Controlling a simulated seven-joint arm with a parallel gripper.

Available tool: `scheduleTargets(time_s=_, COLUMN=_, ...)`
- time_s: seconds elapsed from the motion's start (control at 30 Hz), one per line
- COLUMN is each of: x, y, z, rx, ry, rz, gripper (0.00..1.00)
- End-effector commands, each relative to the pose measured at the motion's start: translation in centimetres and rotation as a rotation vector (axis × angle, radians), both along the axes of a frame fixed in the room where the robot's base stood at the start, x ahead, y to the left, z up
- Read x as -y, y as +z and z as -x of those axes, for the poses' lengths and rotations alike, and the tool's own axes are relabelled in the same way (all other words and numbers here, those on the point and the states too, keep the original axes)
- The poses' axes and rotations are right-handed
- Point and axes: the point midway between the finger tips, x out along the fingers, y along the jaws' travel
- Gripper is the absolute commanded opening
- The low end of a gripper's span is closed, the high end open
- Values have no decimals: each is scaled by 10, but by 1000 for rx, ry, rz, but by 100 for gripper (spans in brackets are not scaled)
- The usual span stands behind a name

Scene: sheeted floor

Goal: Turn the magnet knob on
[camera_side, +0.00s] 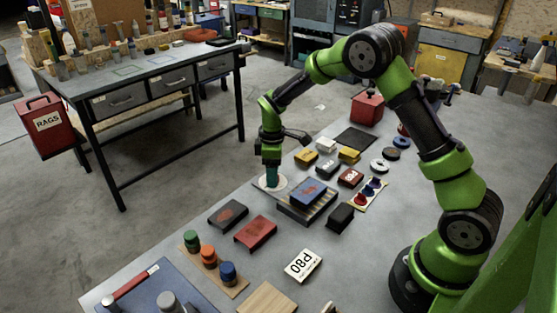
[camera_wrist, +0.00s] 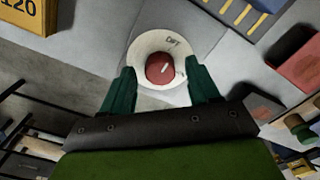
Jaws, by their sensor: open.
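The magnet knob (camera_wrist: 160,68) is red and round with a short white mark, at the centre of a white round dial (camera_wrist: 143,46). Small dark lettering, apparently "OFF", shows on the dial above the knob; the mark leans toward its upper right. My gripper (camera_wrist: 160,80) is open, with one green finger on each side of the knob and gaps visible between. In the side view my gripper (camera_side: 271,178) points down over the dial (camera_side: 283,184) and hides the knob. I cannot tell the exact fingertip height.
A slatted grey plate (camera_side: 308,212) stands right of the dial, with a blue block (camera_side: 308,191) on it. A black block (camera_side: 340,218), a red block (camera_side: 256,233) and a dark block (camera_side: 228,214) lie nearby. The table edge is close on the dial's left.

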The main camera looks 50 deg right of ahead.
Motion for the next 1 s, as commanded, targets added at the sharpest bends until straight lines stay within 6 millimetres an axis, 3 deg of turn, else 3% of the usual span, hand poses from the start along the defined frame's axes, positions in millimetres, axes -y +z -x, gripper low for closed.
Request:
scheduleTargets(time_s=0.2, x=0, y=0, z=0, rx=0, ry=0, rz=0, gripper=59)
scheduleTargets(time_s=0.57, x=0, y=0, z=0, rx=0, ry=0, rz=0, gripper=5)
scheduleTargets(time_s=1.0, x=0, y=0, z=0, rx=-1, ry=-106, rz=1, gripper=5)
